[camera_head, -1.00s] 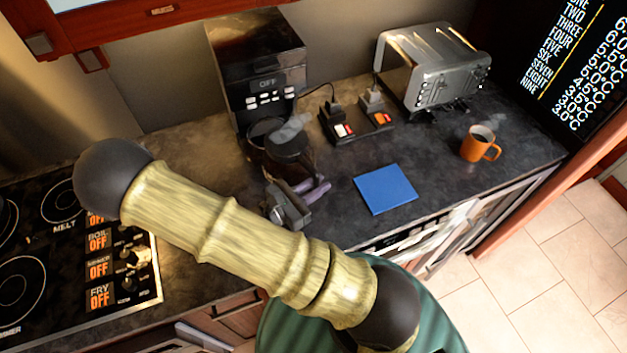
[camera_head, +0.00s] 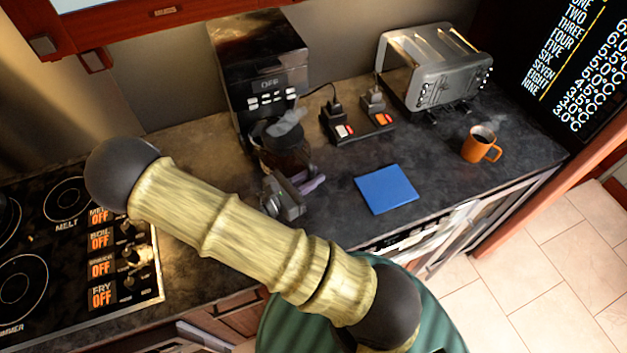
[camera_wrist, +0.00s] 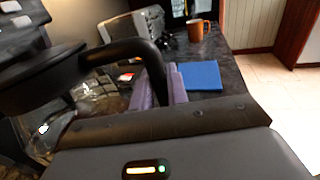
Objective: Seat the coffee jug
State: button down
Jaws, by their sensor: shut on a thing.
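The coffee jug (camera_head: 285,150) is a dark glass jug with a black lid, upright at the front of the black coffee maker (camera_head: 257,75). Its top sits below the machine's button panel, and steam rises by it. My gripper (camera_head: 309,186), with purple fingers, is shut on the jug's handle. In the wrist view, the black handle (camera_wrist: 152,62) runs down between the purple fingers (camera_wrist: 160,90), and the glass body (camera_wrist: 100,98) shows at left. I cannot tell whether the jug's base rests fully on the machine's plate.
A power strip (camera_head: 358,127) with lit switches and a steel toaster (camera_head: 433,70) stand to the right. A blue mat (camera_head: 387,188) lies on the counter, with an orange mug (camera_head: 480,145) beyond it. A stove (camera_head: 70,245) is at left. The counter around the mat is clear.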

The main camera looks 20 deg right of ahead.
jog(key=shift+w, duration=4.25)
jog(key=shift+w+b, duration=0.3)
jog(key=shift+w, duration=3.3)
jog(key=shift+d, duration=0.1)
jog(key=shift+s, duration=0.1)
jog(key=shift+f, duration=0.65)
jog(key=c, duration=1.3)
grip_release()
jog(key=shift+c, duration=0.2)
jog(key=shift+o, duration=0.2)
jog(key=shift+f, duration=0.15)
